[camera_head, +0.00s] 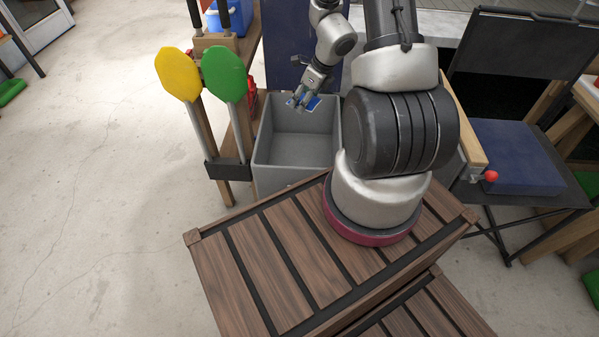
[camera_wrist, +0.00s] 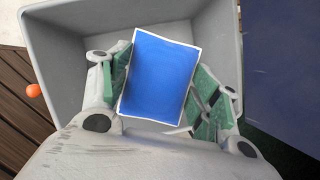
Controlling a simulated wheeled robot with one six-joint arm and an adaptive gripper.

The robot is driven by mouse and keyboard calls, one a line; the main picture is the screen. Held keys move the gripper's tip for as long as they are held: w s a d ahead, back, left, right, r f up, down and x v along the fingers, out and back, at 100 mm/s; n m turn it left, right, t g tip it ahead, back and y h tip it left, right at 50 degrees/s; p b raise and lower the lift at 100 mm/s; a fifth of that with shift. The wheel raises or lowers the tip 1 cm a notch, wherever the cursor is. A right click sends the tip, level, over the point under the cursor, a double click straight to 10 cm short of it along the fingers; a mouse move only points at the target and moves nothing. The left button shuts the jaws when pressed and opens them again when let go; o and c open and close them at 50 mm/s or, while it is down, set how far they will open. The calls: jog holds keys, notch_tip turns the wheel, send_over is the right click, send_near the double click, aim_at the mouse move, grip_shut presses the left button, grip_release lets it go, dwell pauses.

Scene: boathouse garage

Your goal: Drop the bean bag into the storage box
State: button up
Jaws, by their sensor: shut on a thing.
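The grey storage box (camera_head: 268,132) stands open on the floor behind my wooden-slatted base; its inside looks empty in the head view. In the wrist view its walls (camera_wrist: 62,45) surround my gripper's fingers. My gripper (camera_head: 301,97) is above the box opening near its back side. It is shut on the bean bag, a blue rectangle with pale edges (camera_wrist: 160,75), which sits between the green finger pads (camera_wrist: 163,88). In the head view only a small blue part of the bean bag (camera_head: 313,103) shows. Part of the box is hidden behind my arm.
A yellow paddle (camera_head: 178,74) and a green paddle (camera_head: 224,73) stand in a rack left of the box. A folding chair with a blue seat (camera_head: 512,150) is to the right. A dark blue panel (camera_head: 288,55) is behind the box. Open concrete floor lies left.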

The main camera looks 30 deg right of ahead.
jog(key=shift+f, duration=1.5)
jog(key=o, duration=1.2)
jog(key=v, duration=1.2)
